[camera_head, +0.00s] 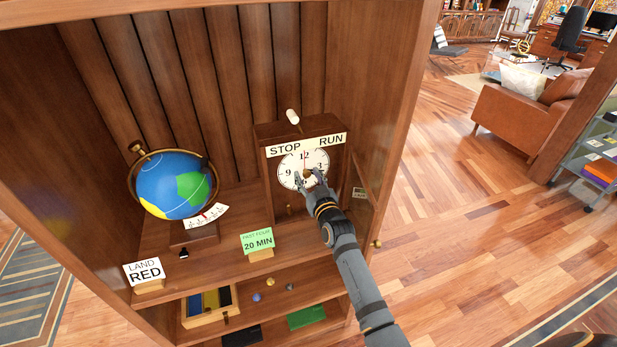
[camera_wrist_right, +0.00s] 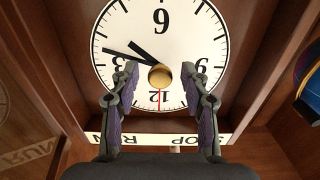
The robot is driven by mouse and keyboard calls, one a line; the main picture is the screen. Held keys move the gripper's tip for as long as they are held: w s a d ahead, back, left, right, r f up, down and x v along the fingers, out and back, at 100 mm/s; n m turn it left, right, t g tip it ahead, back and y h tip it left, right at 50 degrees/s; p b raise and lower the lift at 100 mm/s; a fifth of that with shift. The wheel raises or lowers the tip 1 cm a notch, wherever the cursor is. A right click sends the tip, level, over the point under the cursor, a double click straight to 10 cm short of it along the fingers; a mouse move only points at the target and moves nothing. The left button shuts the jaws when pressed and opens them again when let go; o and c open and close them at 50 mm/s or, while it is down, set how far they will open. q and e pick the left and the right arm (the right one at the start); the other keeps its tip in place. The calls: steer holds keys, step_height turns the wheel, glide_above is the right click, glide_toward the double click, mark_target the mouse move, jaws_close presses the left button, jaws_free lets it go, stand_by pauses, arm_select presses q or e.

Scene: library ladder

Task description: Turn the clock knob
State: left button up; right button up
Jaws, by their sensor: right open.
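The wooden clock (camera_head: 262,146) stands on the cabinet shelf, with a white dial (camera_head: 291,163) and a STOP/RUN label (camera_head: 306,145) above it. A white peg (camera_head: 292,116) sticks up from its top. My right gripper (camera_head: 311,181) is in front of the lower part of the dial. In the right wrist view, upside down, the brass clock knob (camera_wrist_right: 160,76) is at the dial's centre. The right gripper's two fingers (camera_wrist_right: 160,88) are open, one on each side of the knob, with gaps between. My left gripper is not in view.
A globe (camera_head: 176,184) stands left of the clock. A green "20 MIN" card (camera_head: 257,241) and a "LAND RED" card (camera_head: 144,271) stand at the shelf's front edge. A lower shelf holds a tray (camera_head: 208,316) and small pieces. Cabinet side walls flank the clock.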

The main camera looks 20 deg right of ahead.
jaws_close()
steer(key=shift+r+m+p, duration=0.1)
steer(key=shift+m+p, duration=0.4)
steer(key=shift+m, duration=0.8)
jaws_free()
steer(key=shift+s, duration=0.1)
